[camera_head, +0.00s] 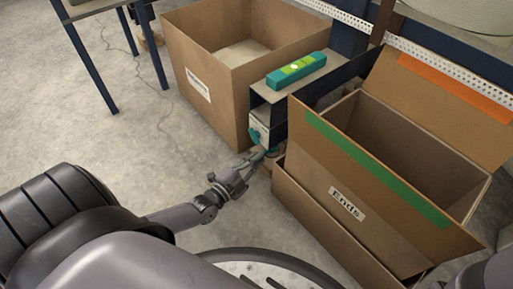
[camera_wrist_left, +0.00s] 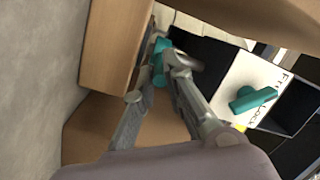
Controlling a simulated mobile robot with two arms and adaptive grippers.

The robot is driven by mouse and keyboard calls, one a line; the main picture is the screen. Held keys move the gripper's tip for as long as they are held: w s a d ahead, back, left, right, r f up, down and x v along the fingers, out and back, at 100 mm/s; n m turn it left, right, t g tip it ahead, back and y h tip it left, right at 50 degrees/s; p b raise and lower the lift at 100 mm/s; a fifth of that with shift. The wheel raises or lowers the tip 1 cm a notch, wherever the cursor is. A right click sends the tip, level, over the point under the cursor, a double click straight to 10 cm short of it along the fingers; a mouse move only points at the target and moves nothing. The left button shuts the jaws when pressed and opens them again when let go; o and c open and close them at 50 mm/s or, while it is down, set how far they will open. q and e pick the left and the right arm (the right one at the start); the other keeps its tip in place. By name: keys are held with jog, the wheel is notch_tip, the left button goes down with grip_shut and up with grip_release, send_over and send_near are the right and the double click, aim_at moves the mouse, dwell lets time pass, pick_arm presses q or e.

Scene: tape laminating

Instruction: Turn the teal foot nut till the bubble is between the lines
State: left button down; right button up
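A teal spirit level (camera_head: 297,68) lies on the beige-topped stand between the two cardboard boxes. Its vial is a pale spot, too small to read the bubble against the lines. My left gripper (camera_head: 266,153) is low at the near foot of the stand. In the left wrist view the teal foot nut (camera_wrist_left: 160,62) is between the tips of my left gripper (camera_wrist_left: 163,75). The fingers lie on both sides of it; I cannot tell if both press on it. A teal lever (camera_wrist_left: 252,99) sits on a white lettered plate (camera_wrist_left: 236,82). My right gripper is not in view.
An open cardboard box (camera_head: 188,55) stands left of the stand. Another, labelled "Ends" (camera_head: 347,203), stands close on the right, with a green strip and an orange-edged flap. Bare concrete floor (camera_head: 110,125) lies to the left. A table with blue legs (camera_head: 90,68) is at upper left.

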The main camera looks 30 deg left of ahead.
pick_arm(q)
jog(key=c, duration=1.9)
grip_release()
jog(key=s, duration=0.4)
jog(key=s+a, duration=0.1)
jog(key=s, duration=0.7)
jog(key=shift+a, duration=0.35)
